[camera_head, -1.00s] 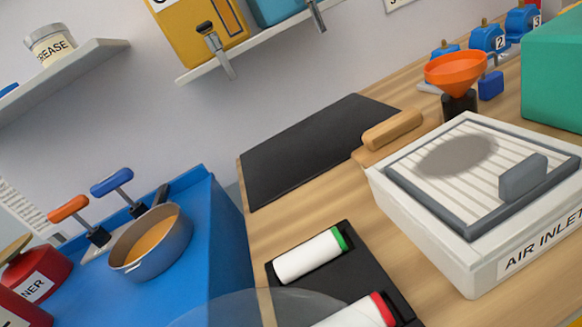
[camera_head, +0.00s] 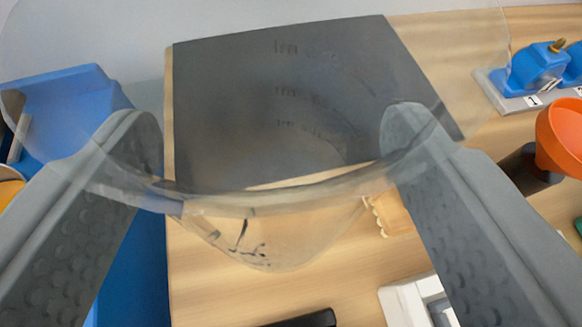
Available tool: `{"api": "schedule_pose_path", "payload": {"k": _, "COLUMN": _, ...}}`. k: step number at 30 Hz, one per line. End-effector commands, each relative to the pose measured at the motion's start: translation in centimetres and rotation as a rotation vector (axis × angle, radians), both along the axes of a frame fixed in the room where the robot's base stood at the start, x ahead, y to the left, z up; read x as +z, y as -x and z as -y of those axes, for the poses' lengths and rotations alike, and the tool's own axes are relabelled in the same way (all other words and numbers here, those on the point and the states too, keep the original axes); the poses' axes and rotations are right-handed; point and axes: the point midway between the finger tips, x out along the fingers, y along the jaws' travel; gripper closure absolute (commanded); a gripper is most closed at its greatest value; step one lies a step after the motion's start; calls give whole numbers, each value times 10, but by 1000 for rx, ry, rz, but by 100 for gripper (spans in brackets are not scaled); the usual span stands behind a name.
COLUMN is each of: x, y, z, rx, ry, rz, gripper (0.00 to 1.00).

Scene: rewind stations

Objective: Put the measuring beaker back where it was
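The clear measuring beaker (camera_head: 265,235) fills the middle of the view, very close to the camera, with faint dark marks on its see-through wall. My gripper (camera_head: 272,125) has one grey finger on each side of it and appears shut on it. The beaker looks held above the wooden counter; its exact height and the space beneath it are hard to judge. A dark rectangular mat (camera_head: 215,110) lies on the counter and shows through the beaker.
A blue station (camera_head: 65,105) stands at the left. An orange funnel (camera_head: 565,140) with a black holder (camera_head: 528,170) is at the right, with blue valves (camera_head: 535,70) behind. A wooden piece (camera_head: 395,215) and part of a white box (camera_head: 405,300) lie nearer. Bare counter (camera_head: 250,300) shows below.

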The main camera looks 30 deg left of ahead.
Motion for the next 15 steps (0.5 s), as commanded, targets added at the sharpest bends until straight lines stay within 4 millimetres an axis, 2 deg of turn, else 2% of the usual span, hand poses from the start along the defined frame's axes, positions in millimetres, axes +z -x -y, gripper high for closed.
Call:
{"api": "schedule_pose_path", "payload": {"k": 2, "x": -5, "y": 0, "z": 0, "rx": 0, "ry": 2, "rz": 1, "gripper": 63}}
{"api": "schedule_pose_path", "payload": {"k": 9, "x": -44, "y": 0, "z": 0, "rx": 0, "ry": 1, "rz": 1, "gripper": 63}}
{"api": "schedule_pose_path", "payload": {"k": 15, "x": -62, "y": 0, "z": 0, "rx": 0, "ry": 2, "rz": 3, "gripper": 63}}
